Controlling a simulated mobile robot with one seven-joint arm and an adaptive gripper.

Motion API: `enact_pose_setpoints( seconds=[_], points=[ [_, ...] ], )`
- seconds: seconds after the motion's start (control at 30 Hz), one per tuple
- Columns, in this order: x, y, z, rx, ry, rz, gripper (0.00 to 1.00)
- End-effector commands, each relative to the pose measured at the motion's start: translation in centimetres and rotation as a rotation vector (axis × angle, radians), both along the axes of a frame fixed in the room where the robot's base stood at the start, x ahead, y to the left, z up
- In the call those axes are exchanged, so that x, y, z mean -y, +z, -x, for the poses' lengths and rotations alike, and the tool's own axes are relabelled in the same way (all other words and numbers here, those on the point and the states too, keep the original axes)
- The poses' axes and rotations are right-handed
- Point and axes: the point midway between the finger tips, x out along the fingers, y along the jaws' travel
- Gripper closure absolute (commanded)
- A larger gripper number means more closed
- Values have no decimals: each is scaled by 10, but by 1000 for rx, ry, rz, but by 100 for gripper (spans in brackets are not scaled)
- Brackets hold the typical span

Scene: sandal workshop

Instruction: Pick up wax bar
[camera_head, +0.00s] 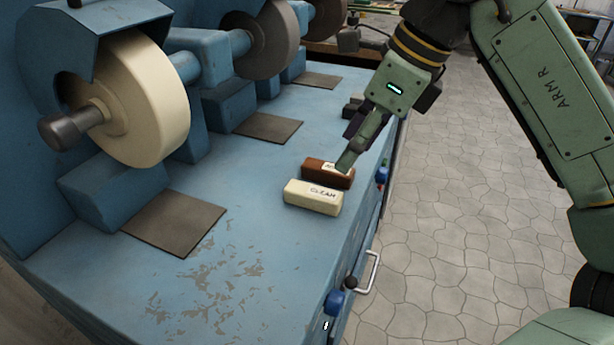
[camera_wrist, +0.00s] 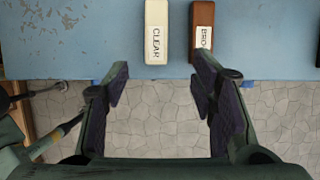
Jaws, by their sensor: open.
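Two wax bars lie side by side on the blue machine bench. The cream bar (camera_head: 312,197) is labelled "CLEAR" and is the nearer one in the head view; it also shows in the wrist view (camera_wrist: 156,22). The brown bar (camera_head: 318,172) lies just behind it, its label partly hidden by my gripper; in the wrist view the brown bar (camera_wrist: 202,18) is to the right, its label partly covered. My gripper (camera_head: 350,150) is open and empty.
A cream buffing wheel (camera_head: 140,98) and a grey wheel (camera_head: 268,40) stand along the bench's left side. Flat dark plates (camera_head: 175,221) lie before them. The bench front has a blue knob (camera_head: 335,302) and a handle (camera_head: 371,272). Bare bench (camera_head: 265,235) is free around the bars.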

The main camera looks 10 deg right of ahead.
Motion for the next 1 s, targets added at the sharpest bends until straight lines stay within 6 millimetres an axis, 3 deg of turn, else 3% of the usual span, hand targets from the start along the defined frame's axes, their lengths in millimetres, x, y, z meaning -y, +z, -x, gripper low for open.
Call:
enact_pose_setpoints(
  seconds=[0.3, 0.53, 0.8, 1.0],
  points=[
    [-14, -41, -9, -1, 1, -2, 48],
    [-21, -57, -12, -1, 2, -2, 48],
    [-36, -92, -20, 0, 1, -3, 48],
    [-38, -98, -21, 1, 0, -1, 48]
  ],
)
